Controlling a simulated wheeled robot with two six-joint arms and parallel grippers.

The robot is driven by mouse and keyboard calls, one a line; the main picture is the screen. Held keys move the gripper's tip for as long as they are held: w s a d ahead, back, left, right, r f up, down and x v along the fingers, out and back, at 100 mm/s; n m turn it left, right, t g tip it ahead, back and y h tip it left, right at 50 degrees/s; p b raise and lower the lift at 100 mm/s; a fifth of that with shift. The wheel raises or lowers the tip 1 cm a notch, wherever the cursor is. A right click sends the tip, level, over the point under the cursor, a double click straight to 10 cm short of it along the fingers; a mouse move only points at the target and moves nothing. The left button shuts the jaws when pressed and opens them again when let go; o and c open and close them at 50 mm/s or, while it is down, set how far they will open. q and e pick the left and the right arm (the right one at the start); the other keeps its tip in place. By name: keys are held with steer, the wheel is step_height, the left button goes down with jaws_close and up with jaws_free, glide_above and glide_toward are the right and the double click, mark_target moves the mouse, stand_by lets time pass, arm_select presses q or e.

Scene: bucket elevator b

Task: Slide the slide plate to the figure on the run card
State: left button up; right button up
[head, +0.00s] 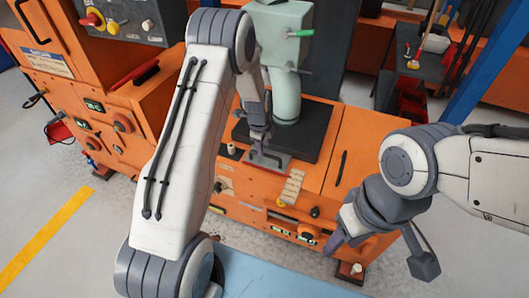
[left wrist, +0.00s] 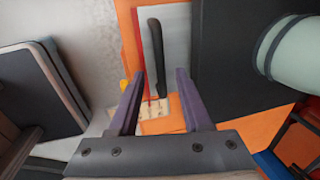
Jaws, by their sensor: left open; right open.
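The slide plate (left wrist: 178,30) is a flat grey plate with a red edge and a black bar handle (left wrist: 155,45). In the head view the plate (head: 278,163) lies on the orange machine, partly hidden by my left gripper (head: 258,145). In the left wrist view my left gripper (left wrist: 161,72) is open, and the handle's near end shows between its fingertips; I cannot tell whether they touch it. A beige marked strip (head: 291,187) lies beside the plate; its figures are too small to read. My right gripper (head: 380,252) is open and empty, off to the right. I cannot make out a run card.
A pale green column (head: 285,95) on a black base (head: 312,135) stands right behind the plate. An orange cabinet (head: 70,65) with knobs stands at the left. Several knobs line the machine's front. Grey floor (head: 85,220) lies open at the lower left.

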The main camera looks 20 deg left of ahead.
arm_select(q)
steer(key=shift+w+f, duration=0.2)
steer(key=shift+f, duration=0.75)
steer(key=shift+w+f, duration=0.15)
steer(key=shift+f, duration=0.8)
jaws_close()
